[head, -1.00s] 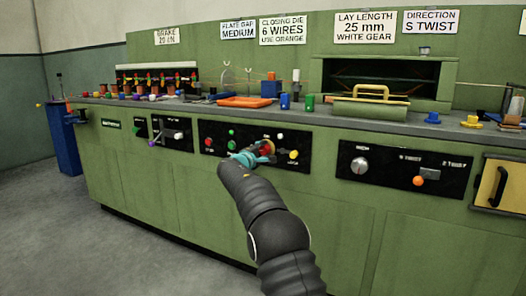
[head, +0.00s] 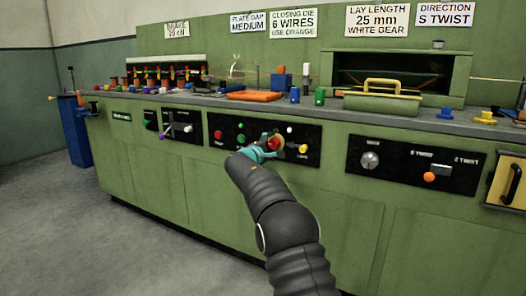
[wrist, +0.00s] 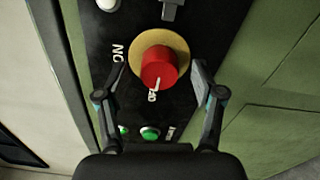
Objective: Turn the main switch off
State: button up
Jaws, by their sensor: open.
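The main switch is a red knob (wrist: 158,68) on a round yellow plate (wrist: 141,48), set in a black panel. In the wrist view its white mark points down toward lettering that looks like OFF; ON is at the left. In the head view the red knob (head: 274,143) is partly hidden by my gripper. My gripper (wrist: 158,77) is open, with one finger on each side of the knob; I cannot tell whether they touch it. In the head view my gripper (head: 267,149) is at the middle of the panel.
The same panel has a red button (head: 218,134), green buttons (head: 241,139) and a yellow button (head: 303,148). A panel with a grey dial (head: 370,160) and an orange knob (head: 429,177) is at the right. The grey floor (head: 75,230) at the left is clear.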

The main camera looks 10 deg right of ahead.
jog(key=v, duration=1.1)
jog(key=s+d+f+m+g+y, duration=0.15)
jog(key=s+f+g, duration=0.35)
jog(key=f, duration=0.7)
jog(key=s+d+f+m+g+y+p, duration=0.1)
jog(key=s+d+f+m+g+y, duration=0.15)
jog(key=s, duration=0.95)
jog(key=s+d+r+m+g+y+p, duration=0.1)
jog(key=s+r+m+g+y+p, duration=0.15)
jog(key=s, duration=1.25)
jog(key=s+d+r+m+g+y+p, duration=0.1)
jog(key=s+m+g+y, duration=0.2)
jog(key=s, duration=1.2)
jog(key=s+d+r+m+t+y+p, duration=0.1)
jog(key=s+r+m+t+p, duration=0.2)
jog(key=s+r, duration=0.4)
jog(key=shift+s+m+t, duration=0.35)
jog(key=shift+s+t, duration=0.15)
jog(key=shift+s, duration=0.3)
